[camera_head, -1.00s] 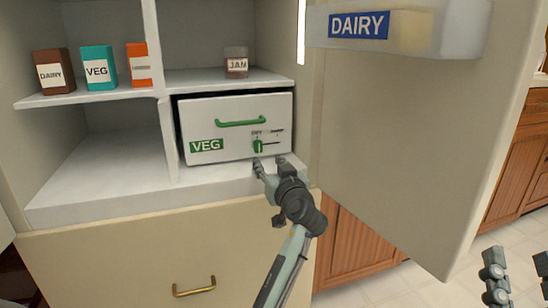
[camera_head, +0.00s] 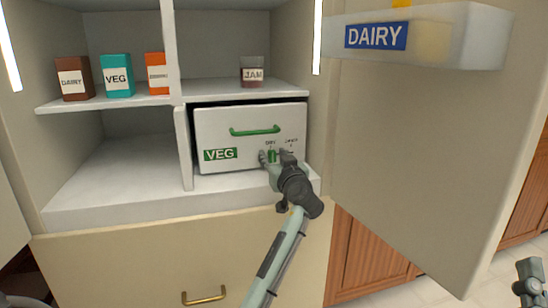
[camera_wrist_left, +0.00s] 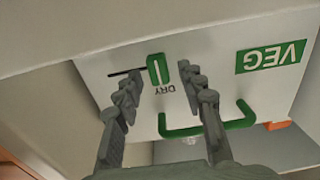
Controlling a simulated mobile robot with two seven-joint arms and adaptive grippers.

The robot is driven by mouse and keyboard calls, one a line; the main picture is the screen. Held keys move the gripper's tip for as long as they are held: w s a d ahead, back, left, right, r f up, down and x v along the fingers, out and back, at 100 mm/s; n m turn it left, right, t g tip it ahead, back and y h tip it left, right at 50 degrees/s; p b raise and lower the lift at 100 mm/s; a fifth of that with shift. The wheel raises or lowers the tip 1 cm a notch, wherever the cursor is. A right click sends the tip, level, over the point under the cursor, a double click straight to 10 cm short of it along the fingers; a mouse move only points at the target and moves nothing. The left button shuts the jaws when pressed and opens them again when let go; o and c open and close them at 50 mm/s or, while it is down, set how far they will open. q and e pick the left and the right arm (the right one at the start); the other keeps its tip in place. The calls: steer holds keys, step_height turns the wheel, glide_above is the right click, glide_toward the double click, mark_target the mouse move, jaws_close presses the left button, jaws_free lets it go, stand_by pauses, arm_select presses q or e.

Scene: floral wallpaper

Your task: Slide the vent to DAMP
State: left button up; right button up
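The vent is a green slider knob (camera_wrist_left: 158,70) on a thin dark slot in the front of the white VEG drawer (camera_head: 222,127). In the wrist view, upside down, the knob stands at the DRY end and the slot runs on to the left. In the head view the knob (camera_head: 272,156) is partly covered by my gripper; the second label, to the right of DRY, is too small to read. My left gripper (camera_wrist_left: 160,80) is open, its fingers on either side of the knob; contact is unclear.
The drawer has a green handle (camera_head: 255,131) above the slider. A shelf above holds a JAM jar (camera_head: 253,72) and several labelled boxes. The open door (camera_head: 425,160) with its DAIRY bin (camera_head: 450,38) stands to the right. The compartment left of the drawer is empty.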

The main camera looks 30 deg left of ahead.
arm_select(q)
jaws_close()
